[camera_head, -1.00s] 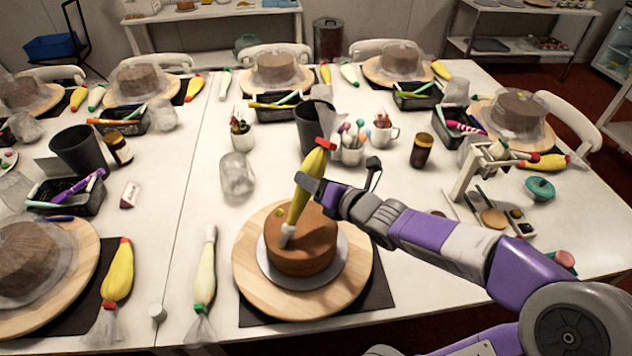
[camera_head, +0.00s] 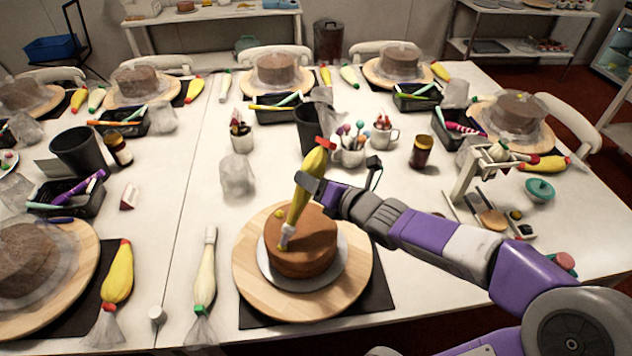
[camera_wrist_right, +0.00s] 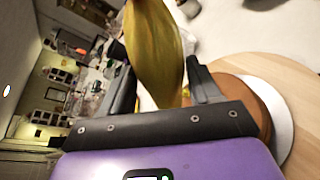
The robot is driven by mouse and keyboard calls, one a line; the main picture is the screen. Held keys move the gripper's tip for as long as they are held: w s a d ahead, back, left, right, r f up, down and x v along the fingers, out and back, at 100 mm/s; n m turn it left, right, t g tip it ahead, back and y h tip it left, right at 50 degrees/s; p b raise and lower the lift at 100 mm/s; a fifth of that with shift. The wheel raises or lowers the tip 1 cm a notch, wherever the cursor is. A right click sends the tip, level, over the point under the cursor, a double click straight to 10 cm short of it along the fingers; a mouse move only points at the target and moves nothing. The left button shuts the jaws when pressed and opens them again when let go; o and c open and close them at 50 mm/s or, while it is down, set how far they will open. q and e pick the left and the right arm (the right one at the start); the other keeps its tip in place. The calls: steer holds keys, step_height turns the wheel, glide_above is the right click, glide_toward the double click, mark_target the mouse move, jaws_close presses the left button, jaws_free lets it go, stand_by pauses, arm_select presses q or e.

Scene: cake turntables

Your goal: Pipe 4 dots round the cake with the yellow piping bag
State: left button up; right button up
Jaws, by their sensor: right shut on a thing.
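The brown cake (camera_head: 312,258) sits on a silver board (camera_head: 335,278) on the round wooden turntable (camera_head: 358,270). My right gripper (camera_head: 312,184) is shut on the yellow piping bag (camera_head: 303,205) and holds it tilted above the cake, nozzle down. The nozzle is at the left front of the cake's top, with yellow icing at its tip; I cannot tell whether it touches. One yellow dot (camera_head: 281,213) shows at the top's far left edge. The right wrist view shows the bag (camera_wrist_right: 155,50) between the fingers (camera_wrist_right: 165,95). My left gripper is not in view.
A pale piping bag (camera_head: 205,275) and another yellow bag (camera_head: 118,275) lie left of the turntable. A crumpled clear wrap (camera_head: 237,175), a black cup (camera_head: 310,130) and a cup of tools (camera_head: 350,150) stand behind. A small wooden stand (camera_head: 470,175) is at right.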

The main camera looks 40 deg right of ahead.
mark_target(313, 170)
steer(key=o, duration=0.3)
steer(key=shift+o, duration=0.2)
steer(key=shift+r, duration=0.1)
steer(key=shift+r+p, duration=1)
steer(key=shift+r, duration=0.5)
